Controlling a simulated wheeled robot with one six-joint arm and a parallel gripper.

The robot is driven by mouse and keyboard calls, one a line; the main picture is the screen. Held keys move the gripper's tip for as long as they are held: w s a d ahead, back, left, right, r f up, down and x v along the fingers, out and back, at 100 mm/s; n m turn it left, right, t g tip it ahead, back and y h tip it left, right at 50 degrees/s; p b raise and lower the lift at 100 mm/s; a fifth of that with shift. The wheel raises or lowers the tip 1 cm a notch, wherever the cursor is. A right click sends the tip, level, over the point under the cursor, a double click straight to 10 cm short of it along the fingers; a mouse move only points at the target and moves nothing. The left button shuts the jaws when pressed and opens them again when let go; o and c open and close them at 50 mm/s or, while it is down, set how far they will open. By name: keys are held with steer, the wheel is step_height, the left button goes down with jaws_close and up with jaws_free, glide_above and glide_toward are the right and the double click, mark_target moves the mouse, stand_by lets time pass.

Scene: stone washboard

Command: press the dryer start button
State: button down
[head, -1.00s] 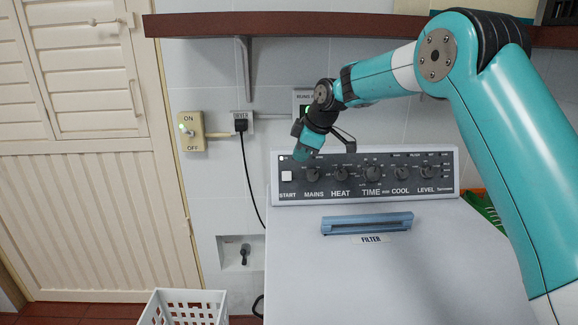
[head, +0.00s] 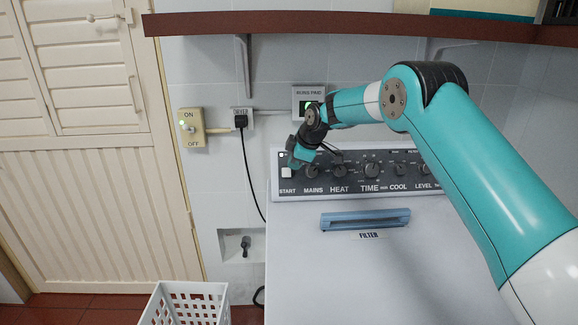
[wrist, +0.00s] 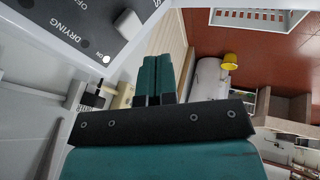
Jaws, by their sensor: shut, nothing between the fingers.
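The dryer's start button (head: 286,173) is a white square at the left end of the dark control panel (head: 328,188), above the word START. My gripper (head: 292,163) is just above and right of the button in the head view, close in front of the panel. I cannot tell whether it touches the panel. In the wrist view my gripper (wrist: 154,60) shows two teal fingers side by side, shut and empty. A small white round part (wrist: 106,60) shows on the panel near the word ON.
A wooden shelf (head: 340,28) runs above the arm. A wall switch (head: 191,130) and a dryer plug (head: 241,121) are to the left. A blue filter handle (head: 365,220) lies on the dryer top. A white basket (head: 185,305) stands on the floor.

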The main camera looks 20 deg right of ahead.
mark_target(286, 176)
steer(key=shift+w+a+f+p, duration=0.15)
steer(key=shift+w+f+p, duration=1.35)
steer(key=shift+w+f, duration=1.1)
